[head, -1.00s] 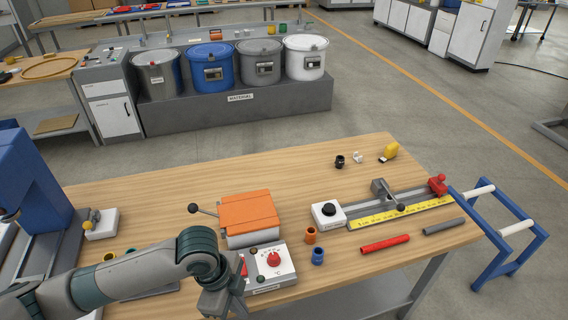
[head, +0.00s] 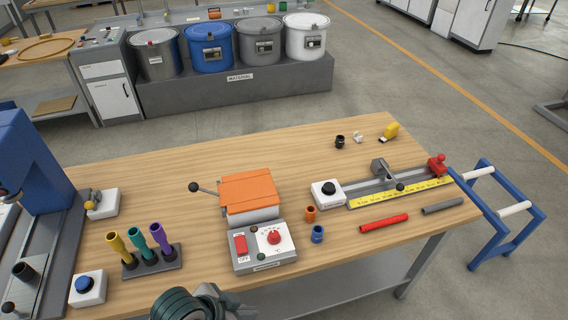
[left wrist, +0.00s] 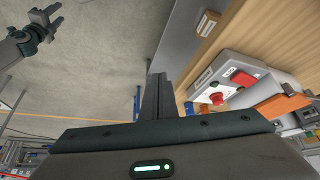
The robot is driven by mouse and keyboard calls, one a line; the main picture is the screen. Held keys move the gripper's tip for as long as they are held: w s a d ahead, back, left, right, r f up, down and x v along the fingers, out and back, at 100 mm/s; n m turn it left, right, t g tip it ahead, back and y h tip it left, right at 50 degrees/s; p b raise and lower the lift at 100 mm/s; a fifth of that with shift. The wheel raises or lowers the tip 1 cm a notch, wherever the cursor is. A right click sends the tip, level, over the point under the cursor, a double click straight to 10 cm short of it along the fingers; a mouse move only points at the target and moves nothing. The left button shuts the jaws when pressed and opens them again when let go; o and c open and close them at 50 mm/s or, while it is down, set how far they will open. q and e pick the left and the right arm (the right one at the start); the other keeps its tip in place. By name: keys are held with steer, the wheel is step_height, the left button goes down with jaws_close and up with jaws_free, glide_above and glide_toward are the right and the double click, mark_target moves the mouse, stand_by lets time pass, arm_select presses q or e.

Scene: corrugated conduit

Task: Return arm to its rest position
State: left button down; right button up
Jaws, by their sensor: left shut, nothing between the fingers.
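My left arm shows only at the bottom edge of the head view, with its gripper (head: 236,308) partly cut off, in front of the table's near edge. In the left wrist view its dark fingers (left wrist: 159,97) are together and hold nothing. They are apart from the table and the control box (left wrist: 226,88). My other arm shows at the top left of the left wrist view, over the floor. Its gripper (left wrist: 52,17) is small there, and whether it is open is unclear. It is outside the head view.
A red tube (head: 384,222), grey tube (head: 442,208) and measuring jig (head: 375,190) lie right. The table's middle back is clear.

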arm_select(q)
steer(key=s+a+f+n+y, duration=0.45)
steer(key=s+a+n, duration=0.35)
steer(key=s+a, duration=0.5)
step_height(320, 180, down, 33)
steer(key=w+a+g+b, duration=0.1)
steer(key=b, duration=0.5)
steer(key=s+a+f+g+b, duration=0.1)
steer(key=s+f+b, duration=0.2)
steer(key=s+f, duration=0.6)
steer(key=s+a+f+b, duration=0.2)
steer(key=s+f, duration=0.7)
steer(key=f, duration=0.7)
steer(key=shift+s+a+m+g+b, duration=0.2)
steer(key=shift+m+g+b, duration=0.2)
steer(key=shift+b, duration=0.1)
